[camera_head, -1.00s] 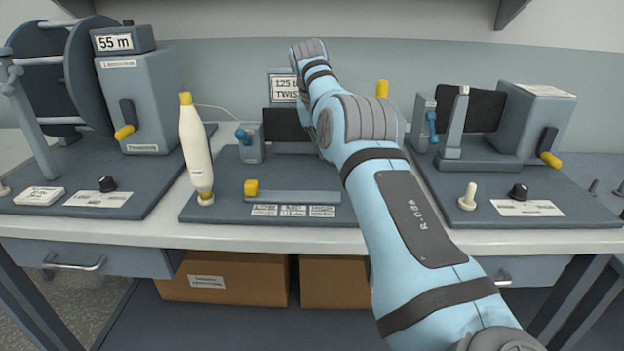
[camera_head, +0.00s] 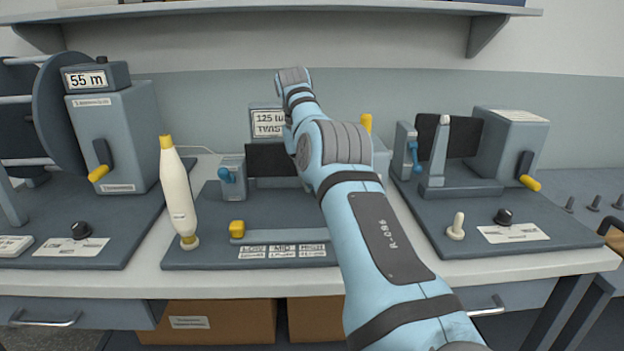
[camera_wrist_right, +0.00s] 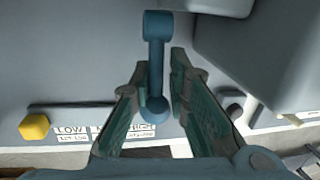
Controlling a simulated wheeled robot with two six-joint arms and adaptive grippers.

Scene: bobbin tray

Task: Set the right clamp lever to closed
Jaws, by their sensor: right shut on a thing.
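The right clamp lever (camera_wrist_right: 156,62) is a blue bar with a round pivot at the top of the right wrist view and a ball end at the bottom. My right gripper (camera_wrist_right: 158,75) is shut on it, with one finger along each side. In the head view my right arm hides this lever and the gripper. The left clamp lever (camera_head: 227,175), also blue, shows on the grey block at the left of the middle station. My left gripper is not in view.
A yellow slider knob (camera_head: 237,227) sits at the front of the middle station. A white bobbin (camera_head: 178,195) with yellow ends stands left of it. A crank box (camera_head: 112,135) is at the left, and another station (camera_head: 465,228) is at the right.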

